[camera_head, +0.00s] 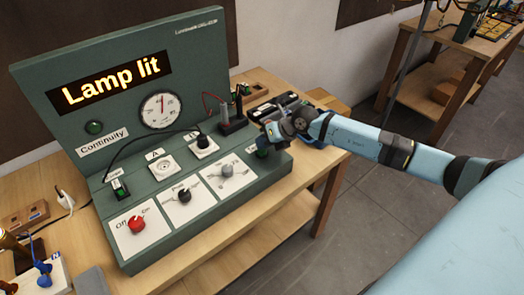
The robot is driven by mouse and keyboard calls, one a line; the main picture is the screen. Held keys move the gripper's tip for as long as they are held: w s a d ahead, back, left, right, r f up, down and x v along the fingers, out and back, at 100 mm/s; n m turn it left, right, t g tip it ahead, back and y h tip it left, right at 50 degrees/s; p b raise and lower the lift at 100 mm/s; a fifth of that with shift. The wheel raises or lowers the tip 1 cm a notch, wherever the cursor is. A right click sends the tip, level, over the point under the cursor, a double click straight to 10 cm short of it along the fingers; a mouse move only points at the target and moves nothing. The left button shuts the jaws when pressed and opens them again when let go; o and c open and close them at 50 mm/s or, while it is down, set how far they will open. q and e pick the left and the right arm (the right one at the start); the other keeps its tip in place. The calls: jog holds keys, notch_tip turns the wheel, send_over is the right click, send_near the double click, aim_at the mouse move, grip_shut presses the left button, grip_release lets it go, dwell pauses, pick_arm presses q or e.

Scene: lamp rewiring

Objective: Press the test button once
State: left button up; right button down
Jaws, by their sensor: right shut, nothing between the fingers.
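The green test panel (190,243) stands on a wooden table, and its display (110,83) reads "Lamp lit". My right gripper (264,142) is shut and empty, pointing down at the right end of the panel's sloping front. A small white label (250,149) shows beside its fingertips. The fingers cover the spot there, so I cannot make out a test button or tell whether they touch it. To the left are a grey knob (227,171), a black knob (183,195) and a red knob (137,225). My left gripper is not in view.
A round dial (160,109) and a green lamp marked Continuity (94,127) are on the upright board. A black cable runs from a plug (202,141) across the panel's left side. Probes (233,115) stand behind my gripper. A second table (445,60) is at right.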

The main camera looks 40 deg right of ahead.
jog(key=shift+f, duration=0.45)
dwell(0.5)
jog(key=shift+r, duration=0.1)
jog(key=shift+r+p, duration=0.45)
jog(key=shift+r, duration=0.3)
jog(key=shift+r+p, duration=1.95)
jog(key=shift+r, duration=0.65)
jog(key=shift+f, duration=0.1)
